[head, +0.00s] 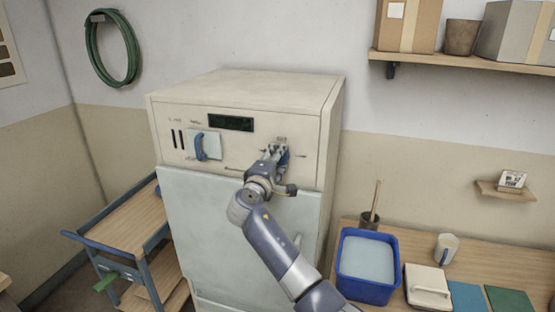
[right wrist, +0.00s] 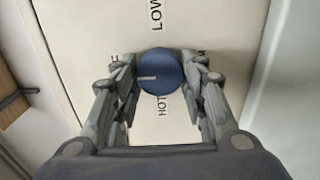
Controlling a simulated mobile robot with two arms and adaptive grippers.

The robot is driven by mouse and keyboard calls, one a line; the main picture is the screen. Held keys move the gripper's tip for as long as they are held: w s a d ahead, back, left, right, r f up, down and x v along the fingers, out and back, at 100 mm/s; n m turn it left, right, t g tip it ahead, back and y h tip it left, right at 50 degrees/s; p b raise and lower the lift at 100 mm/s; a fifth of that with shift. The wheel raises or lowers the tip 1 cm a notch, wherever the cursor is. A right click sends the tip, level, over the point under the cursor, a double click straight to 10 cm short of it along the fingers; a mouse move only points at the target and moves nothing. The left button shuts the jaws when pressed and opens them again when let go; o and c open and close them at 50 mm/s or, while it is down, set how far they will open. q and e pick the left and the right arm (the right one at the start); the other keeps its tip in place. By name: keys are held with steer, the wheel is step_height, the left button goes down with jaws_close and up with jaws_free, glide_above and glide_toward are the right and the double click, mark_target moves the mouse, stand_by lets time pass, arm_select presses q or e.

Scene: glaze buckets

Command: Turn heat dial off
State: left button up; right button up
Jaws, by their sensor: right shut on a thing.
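The heat dial (right wrist: 160,72) is a round blue knob with a white pointer line, on the cream front panel of the kiln-like cabinet (head: 240,92). In the right wrist view its line points left. "LOW" is printed above it and "HOT" below it; the small marks at its left and right are partly hidden. My right gripper (right wrist: 163,76) is shut on the dial, one finger on each side. In the head view my right gripper (head: 276,151) is at the panel's right part and mostly hides the dial. My left gripper is not in view.
A blue lever (head: 199,147) and a dark display (head: 231,123) are on the same panel. A blue-framed cart (head: 130,215) stands left of the cabinet. A blue tub (head: 367,262) and a mug (head: 446,247) stand on the table (head: 500,262) at right.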

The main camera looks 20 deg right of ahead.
steer(key=o, duration=1)
steer(key=shift+s+a, duration=0.1)
steer(key=v, duration=1.1)
steer(key=shift+s+a, duration=0.25)
steer(key=shift+s, duration=0.05)
